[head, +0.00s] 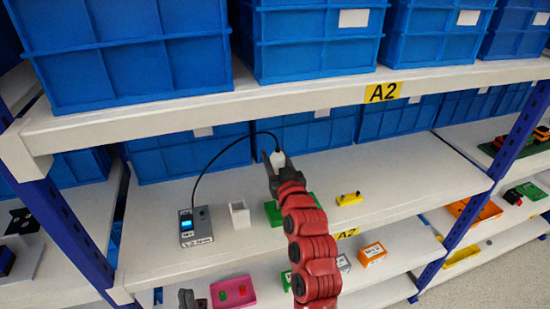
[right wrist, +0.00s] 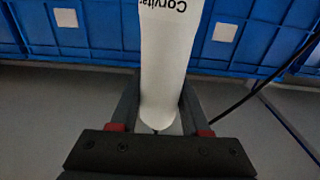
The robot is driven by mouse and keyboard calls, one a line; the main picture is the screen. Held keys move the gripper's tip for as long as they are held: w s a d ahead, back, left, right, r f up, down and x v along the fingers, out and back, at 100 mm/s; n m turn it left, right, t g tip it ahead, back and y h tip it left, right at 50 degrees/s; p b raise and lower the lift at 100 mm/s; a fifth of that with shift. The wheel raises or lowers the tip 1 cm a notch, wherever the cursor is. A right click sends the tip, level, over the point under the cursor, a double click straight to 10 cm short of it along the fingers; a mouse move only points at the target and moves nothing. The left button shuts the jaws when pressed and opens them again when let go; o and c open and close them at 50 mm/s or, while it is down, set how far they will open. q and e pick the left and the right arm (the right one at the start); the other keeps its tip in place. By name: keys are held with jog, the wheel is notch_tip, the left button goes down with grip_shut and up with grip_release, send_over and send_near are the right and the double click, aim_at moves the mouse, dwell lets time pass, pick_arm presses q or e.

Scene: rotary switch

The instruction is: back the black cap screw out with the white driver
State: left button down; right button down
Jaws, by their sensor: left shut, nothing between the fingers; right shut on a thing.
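The white driver (head: 278,158) is held in my right gripper (head: 274,166), above the middle shelf near the blue bins. In the right wrist view the driver (right wrist: 166,60) is a white body with dark lettering, between the two fingers of the gripper (right wrist: 160,125). A black cable runs from it to a grey control box (head: 195,227) with a lit blue screen. A green block (head: 273,211) lies on the shelf, partly hidden behind my right arm. I cannot make out the black cap screw.
A white open holder (head: 239,215) stands beside the control box. A small yellow part (head: 349,199) lies right of the green block. Blue bins line the shelf's back. The upper shelf (head: 290,100) overhangs. A pink tray (head: 233,291) is on the lower shelf.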

notch_tip(320, 180, up, 5)
jog(key=shift+f+p, duration=0.2)
jog(key=shift+p, duration=0.3)
dwell(0.3)
